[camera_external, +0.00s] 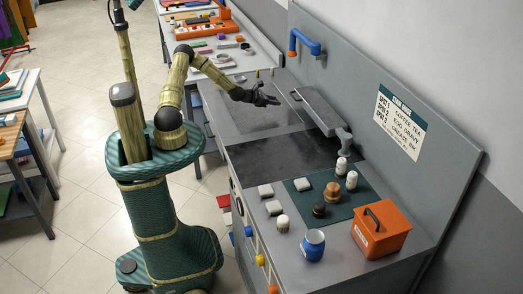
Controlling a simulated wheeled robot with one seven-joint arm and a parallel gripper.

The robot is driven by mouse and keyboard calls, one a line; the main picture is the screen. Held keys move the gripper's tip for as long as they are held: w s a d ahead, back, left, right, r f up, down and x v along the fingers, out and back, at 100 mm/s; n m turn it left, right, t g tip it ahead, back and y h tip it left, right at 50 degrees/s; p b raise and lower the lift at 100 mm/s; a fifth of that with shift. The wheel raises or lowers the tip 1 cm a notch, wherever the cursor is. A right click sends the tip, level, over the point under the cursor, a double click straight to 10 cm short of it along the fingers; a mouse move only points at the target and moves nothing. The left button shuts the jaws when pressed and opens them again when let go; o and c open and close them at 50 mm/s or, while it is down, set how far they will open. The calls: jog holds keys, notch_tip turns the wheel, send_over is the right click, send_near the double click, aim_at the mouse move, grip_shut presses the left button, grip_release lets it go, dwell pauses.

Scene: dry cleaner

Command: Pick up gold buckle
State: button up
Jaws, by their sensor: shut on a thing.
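My gripper (268,99) is at the end of my outstretched arm, above the far part of the grey workbench (370,276). It is dark and small in this view. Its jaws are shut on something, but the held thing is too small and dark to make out. I cannot pick out a gold buckle for certain anywhere. Small yellowish pieces show just behind the gripper, and I cannot tell what they are.
An orange box (381,230), a blue-and-white jar (314,245) and a green mat (341,199) with small pots are on the near workbench. A grey bar (317,108) on a post lies right of the gripper. A blue pipe (308,42) juts from the back panel.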

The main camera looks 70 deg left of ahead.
jog(key=shift+r, duration=1.85)
